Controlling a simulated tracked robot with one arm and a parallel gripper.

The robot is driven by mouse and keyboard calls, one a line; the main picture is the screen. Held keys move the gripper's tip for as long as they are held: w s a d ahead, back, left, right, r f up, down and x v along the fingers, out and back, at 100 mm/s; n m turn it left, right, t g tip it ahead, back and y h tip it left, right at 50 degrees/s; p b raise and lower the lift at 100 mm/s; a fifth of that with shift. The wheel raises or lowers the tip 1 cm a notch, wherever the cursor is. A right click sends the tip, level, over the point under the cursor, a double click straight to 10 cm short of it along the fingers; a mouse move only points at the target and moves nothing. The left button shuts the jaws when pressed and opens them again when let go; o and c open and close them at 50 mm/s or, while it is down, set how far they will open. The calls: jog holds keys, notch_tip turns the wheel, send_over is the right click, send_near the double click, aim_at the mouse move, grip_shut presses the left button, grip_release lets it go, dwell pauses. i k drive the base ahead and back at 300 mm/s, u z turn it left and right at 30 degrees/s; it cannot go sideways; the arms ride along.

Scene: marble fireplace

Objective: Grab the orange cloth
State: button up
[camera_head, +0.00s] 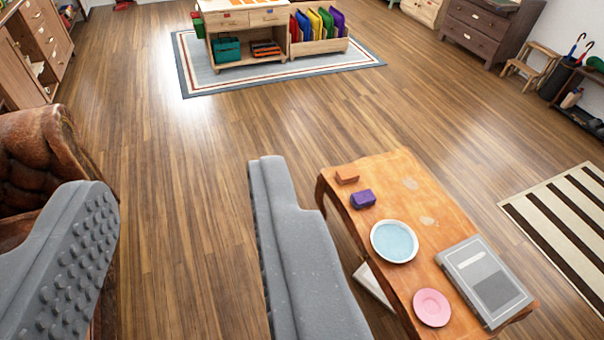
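A small orange item (347,176) lies near the far left corner of the wooden table (455,222). It looks like the folded orange cloth, but it is too small to be sure. A small purple item (363,199) lies just nearer than it. My gripper (180,178) is open, with its two grey fingers wide apart and only bare floor visible between them. The right finger is left of the table in the picture, and the orange item is right of its tip. Nothing is held.
The table also bears a light blue plate (394,241), a pink saucer (431,307) and a grey book (485,279). A brown leather chair (40,150) is at the left. A shelf unit (250,62) stands on a rug ahead. The wooden floor between is clear.

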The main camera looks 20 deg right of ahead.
aim_at(349, 175)
jog(key=u, duration=0.45)
jog(key=i, duration=3.05)
jog(key=z, duration=2)
